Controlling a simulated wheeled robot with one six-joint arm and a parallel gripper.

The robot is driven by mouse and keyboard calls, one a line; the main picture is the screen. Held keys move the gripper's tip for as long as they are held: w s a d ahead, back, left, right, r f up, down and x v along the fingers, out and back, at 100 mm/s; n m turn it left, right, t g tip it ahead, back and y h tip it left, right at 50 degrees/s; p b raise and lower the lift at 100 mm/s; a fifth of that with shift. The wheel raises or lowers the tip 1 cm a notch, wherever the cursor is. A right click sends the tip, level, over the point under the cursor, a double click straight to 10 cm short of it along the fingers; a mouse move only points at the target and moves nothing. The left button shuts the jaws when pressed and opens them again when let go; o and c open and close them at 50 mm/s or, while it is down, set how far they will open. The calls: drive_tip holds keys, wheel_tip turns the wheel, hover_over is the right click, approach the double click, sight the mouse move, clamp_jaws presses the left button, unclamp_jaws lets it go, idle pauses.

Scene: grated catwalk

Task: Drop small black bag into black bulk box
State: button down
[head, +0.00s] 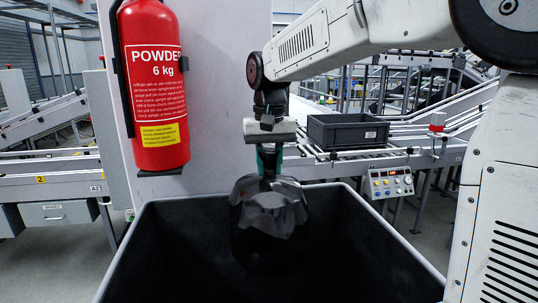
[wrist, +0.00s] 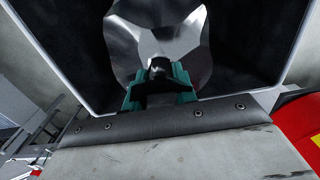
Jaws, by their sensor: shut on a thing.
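The small black bag (head: 268,222), dark and shiny with grey glints, hangs from my gripper (head: 269,160). My gripper points down and its teal fingers are shut on the top of the bag. In the head view the bag hangs over the open black bulk box (head: 420,262), its lower part in front of the dark inside. I cannot tell how far below the rim it reaches. In the wrist view the bag (wrist: 165,45) spreads beyond the teal fingers (wrist: 160,88), with the dark box inside (wrist: 235,45) around it.
A red fire extinguisher (head: 155,95) hangs on a pale pillar (head: 220,100) behind the box, left of my gripper. A grey crate (head: 345,131) sits on a conveyor (head: 400,155) behind on the right. A control panel (head: 388,183) stands near the box's right rim.

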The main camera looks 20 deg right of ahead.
sight(270, 151)
drive_tip(key=shift+f, duration=1.9)
drive_tip(key=c, duration=1)
unclamp_jaws()
drive_tip(key=shift+s, duration=0.1)
drive_tip(key=shift+c, duration=0.2)
wheel_tip(270, 151, up, 8)
drive_tip(key=shift+f, duration=0.1)
